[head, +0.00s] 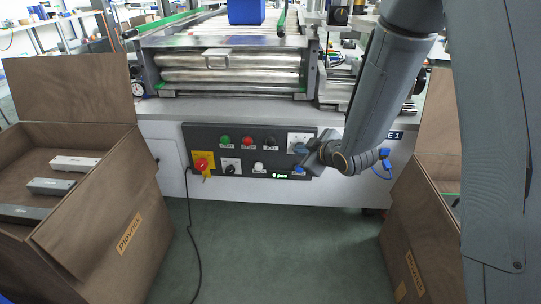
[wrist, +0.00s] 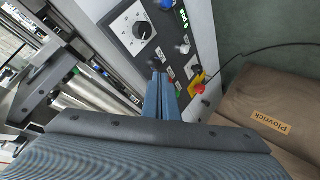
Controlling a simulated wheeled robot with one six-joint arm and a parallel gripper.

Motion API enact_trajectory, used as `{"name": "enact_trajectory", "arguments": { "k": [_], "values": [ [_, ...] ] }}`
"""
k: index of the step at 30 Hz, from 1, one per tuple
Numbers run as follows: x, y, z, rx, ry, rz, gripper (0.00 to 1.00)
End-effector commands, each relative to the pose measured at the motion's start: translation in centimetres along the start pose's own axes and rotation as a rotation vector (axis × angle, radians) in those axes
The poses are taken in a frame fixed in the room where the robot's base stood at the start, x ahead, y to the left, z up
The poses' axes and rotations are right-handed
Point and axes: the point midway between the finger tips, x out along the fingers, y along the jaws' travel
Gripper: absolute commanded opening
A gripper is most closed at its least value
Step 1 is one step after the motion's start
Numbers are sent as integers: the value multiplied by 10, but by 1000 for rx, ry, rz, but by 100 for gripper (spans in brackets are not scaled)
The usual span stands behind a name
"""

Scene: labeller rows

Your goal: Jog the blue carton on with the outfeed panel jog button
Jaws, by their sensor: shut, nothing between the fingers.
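The blue carton (head: 246,11) stands on the conveyor rollers at the top of the head view, cut off by the frame edge. The outfeed panel (head: 213,148) is a dark plate on the machine's white front. It carries a green button (head: 225,140), a red button (head: 247,141), a black button (head: 270,142), a white button (head: 258,168) and a blue button (head: 299,170). Their labels are too small to read. My gripper (head: 312,158) is shut and empty before the panel's right end. In the wrist view its fingers (wrist: 161,78) point toward the panel; contact cannot be told.
The panel also has a dial (wrist: 142,29), a selector switch (head: 230,167), a red emergency stop on yellow (head: 202,164) and a green display (head: 280,177). Brown boxes stand at left (head: 110,235) and right (head: 410,225). A black cable hangs to the floor.

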Motion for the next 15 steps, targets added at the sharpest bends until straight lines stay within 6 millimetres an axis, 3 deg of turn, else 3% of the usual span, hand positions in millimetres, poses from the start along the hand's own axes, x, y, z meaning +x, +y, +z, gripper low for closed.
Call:
{"name": "enact_trajectory", "arguments": {
  "k": [1,6,10,15],
  "values": [
    [22,-12,6,-31,49,3,0],
    [66,-38,0,-140,235,31,0],
    [88,-57,-5,-202,363,59,0],
    [103,-75,-9,-250,482,89,0]
  ]
}}
